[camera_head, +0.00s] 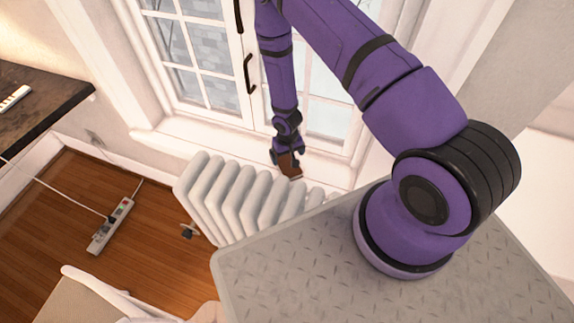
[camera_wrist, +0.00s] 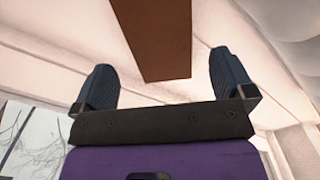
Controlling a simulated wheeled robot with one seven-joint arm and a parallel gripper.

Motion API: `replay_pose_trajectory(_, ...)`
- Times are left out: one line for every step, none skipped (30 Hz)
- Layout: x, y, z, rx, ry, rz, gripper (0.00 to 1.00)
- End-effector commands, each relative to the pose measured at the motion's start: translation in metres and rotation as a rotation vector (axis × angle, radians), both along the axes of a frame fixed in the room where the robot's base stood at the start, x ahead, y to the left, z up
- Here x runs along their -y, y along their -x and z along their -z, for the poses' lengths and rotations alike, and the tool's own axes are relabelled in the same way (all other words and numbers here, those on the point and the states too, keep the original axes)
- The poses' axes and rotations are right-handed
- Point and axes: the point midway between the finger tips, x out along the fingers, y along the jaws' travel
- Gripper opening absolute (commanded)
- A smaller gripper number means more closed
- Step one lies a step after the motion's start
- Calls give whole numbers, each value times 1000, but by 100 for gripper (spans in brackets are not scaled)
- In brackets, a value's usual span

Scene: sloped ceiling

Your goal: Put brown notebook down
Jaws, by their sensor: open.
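The brown notebook (camera_head: 289,165) is at the end of my arm in the head view, by the white window sill (camera_head: 215,137) and just behind the radiator. In the wrist view the notebook (camera_wrist: 158,40) is a flat brown strip running from the top edge down between my fingers. My gripper (camera_head: 286,157) is open; in the wrist view its two dark fingers (camera_wrist: 165,80) stand wide apart, with a gap on each side of the notebook. The notebook's far end is cut off in the wrist view. Its contact with the sill is too small to tell.
A white ribbed radiator (camera_head: 240,195) stands below the sill. The window (camera_head: 205,55) with dark handles is close behind my arm. A dark countertop (camera_head: 40,100) is at the left. A power strip (camera_head: 110,226) and its cable lie on the wooden floor.

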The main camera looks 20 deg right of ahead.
Motion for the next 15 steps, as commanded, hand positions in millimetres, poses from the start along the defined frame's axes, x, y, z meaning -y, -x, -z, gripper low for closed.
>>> replay_pose_trajectory(0, 0, 3, 0, 0, 0, 100)
replay_pose_trajectory(0, 0, 4, 0, 0, 0, 100)
replay_pose_trajectory(0, 0, 5, 0, 0, 0, 100)
replay_pose_trajectory(0, 0, 7, 0, 0, -1, 100)
replay_pose_trajectory(0, 1, 9, -1, 0, -1, 100)
replay_pose_trajectory(0, 1, 13, -1, 0, -1, 100)
replay_pose_trajectory(0, 1, 17, -1, 0, -2, 100)
replay_pose_trajectory(0, 1, 20, -1, 0, -2, 100)
replay_pose_trajectory(0, 2, 26, -1, 0, -2, 100)
replay_pose_trajectory(0, 2, 31, -2, 0, -3, 100)
replay_pose_trajectory(0, 2, 34, -1, 0, -3, 100)
replay_pose_trajectory(0, 2, 40, -1, 0, -2, 100)
replay_pose_trajectory(0, 2, 43, -1, 1, -1, 100)
replay_pose_trajectory(0, 2, 46, -1, 1, -1, 100)
replay_pose_trajectory(0, 1, 50, 0, 1, -1, 100)
